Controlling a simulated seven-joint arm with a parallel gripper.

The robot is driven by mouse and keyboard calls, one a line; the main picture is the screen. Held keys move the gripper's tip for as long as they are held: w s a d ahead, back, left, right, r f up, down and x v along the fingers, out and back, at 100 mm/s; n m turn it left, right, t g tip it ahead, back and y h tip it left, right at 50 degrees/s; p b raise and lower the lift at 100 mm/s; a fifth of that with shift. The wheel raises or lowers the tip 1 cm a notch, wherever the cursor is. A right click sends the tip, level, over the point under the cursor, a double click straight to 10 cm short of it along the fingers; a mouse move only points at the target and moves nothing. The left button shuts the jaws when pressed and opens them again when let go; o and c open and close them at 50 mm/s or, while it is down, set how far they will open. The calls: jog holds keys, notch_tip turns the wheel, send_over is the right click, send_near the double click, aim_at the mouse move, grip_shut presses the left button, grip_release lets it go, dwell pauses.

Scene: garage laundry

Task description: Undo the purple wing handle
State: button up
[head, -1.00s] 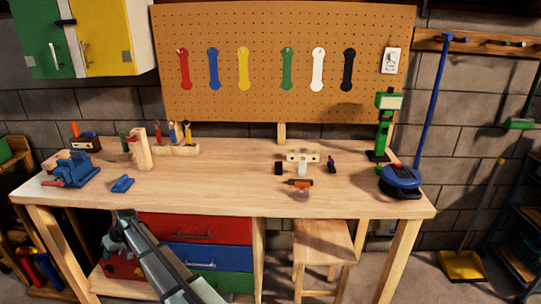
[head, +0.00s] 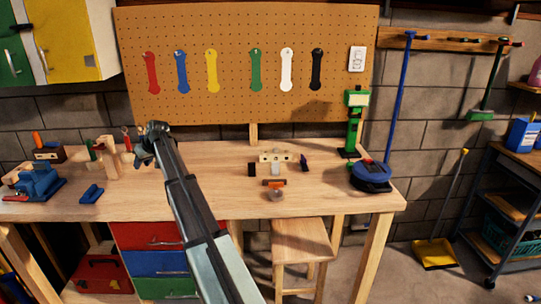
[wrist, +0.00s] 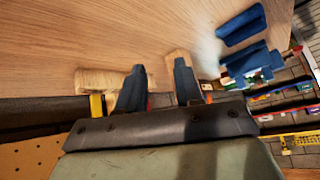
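A small dark purple piece (head: 304,162), which looks like the wing handle, stands on the workbench just right of a pale block fixture (head: 276,157). It is too small to make out its shape or how it is fastened. My gripper (head: 143,150) is over the left part of the bench, well to the left of the purple piece. In the wrist view my gripper's two dark fingers (wrist: 160,88) are apart with nothing seen held between them. The purple piece does not show in the wrist view.
A blue vise (head: 38,184) and wooden tool holder stand at left. A blue round device (head: 371,176) and green stand (head: 354,125) are at right. The bench middle is mostly clear.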

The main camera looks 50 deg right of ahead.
jog(key=s+d+r+m+h, duration=0.1)
jog(key=s+d, duration=0.2)
jog(key=d, duration=0.5)
jog(key=s+d+r+m+h, duration=0.1)
jog(key=s+d, duration=0.2)
jog(key=d, duration=0.4)
jog(key=m+g+h, duration=0.3)
jog(key=m+g, duration=0.1)
jog(key=m, duration=0.2)
send_near(304, 158)
jog(key=x, duration=0.9)
jog(key=shift+w+d+r, duration=0.2)
jog(key=shift+w+d, duration=0.05)
jog(key=shift+d, duration=0.1)
jog(key=shift+c, duration=0.5)
grip_shut()
